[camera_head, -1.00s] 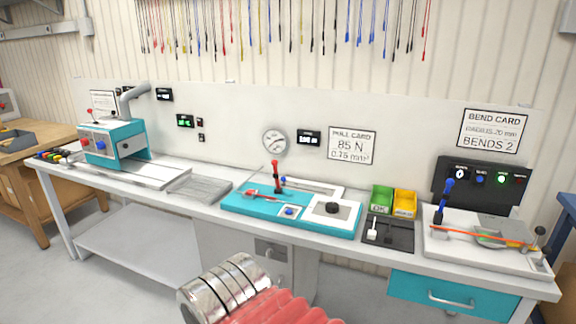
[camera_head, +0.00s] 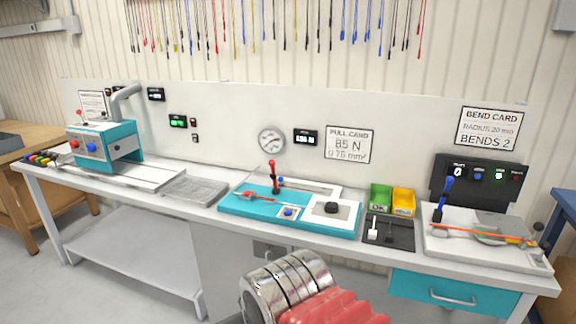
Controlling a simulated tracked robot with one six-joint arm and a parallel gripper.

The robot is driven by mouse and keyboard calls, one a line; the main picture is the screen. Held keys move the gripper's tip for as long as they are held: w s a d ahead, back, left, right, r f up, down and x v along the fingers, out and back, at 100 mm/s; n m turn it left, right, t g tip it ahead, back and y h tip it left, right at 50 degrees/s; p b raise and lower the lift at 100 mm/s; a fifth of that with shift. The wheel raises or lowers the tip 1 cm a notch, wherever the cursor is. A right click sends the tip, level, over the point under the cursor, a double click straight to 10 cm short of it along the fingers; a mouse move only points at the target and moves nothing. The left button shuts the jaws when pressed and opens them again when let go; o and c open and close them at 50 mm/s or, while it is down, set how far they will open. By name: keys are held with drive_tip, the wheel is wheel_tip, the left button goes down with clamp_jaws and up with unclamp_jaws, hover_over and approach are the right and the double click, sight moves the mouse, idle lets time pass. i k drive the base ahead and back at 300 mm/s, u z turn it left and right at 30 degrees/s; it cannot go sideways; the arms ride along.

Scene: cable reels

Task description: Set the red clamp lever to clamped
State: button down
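A red lever (camera_head: 272,177) stands roughly upright near the back left of the teal pull-test fixture (camera_head: 235,208) on the bench. It has a red knob on top. I cannot tell from its pose whether it is clamped. A smaller red part (camera_head: 252,195) lies low on the fixture, just left of the lever's foot. A black round knob (camera_head: 331,208) and a blue button (camera_head: 288,212) sit farther right on the fixture. My gripper is not in view; a silver-ringed, red-ribbed arm part of mine shows at the bottom, in front of the bench and apart from the lever.
A teal and white machine (camera_head: 104,141) stands at the bench's left. Green (camera_head: 380,194) and yellow (camera_head: 403,199) bins stand right of the fixture. A bending station with a blue lever (camera_head: 444,196) is at the right. A round gauge (camera_head: 271,140) hangs behind the fixture.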

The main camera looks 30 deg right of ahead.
sight(271, 163)
drive_tip(key=u, duration=0.05)
drive_tip(key=i, duration=1)
drive_tip(key=z, duration=0.05)
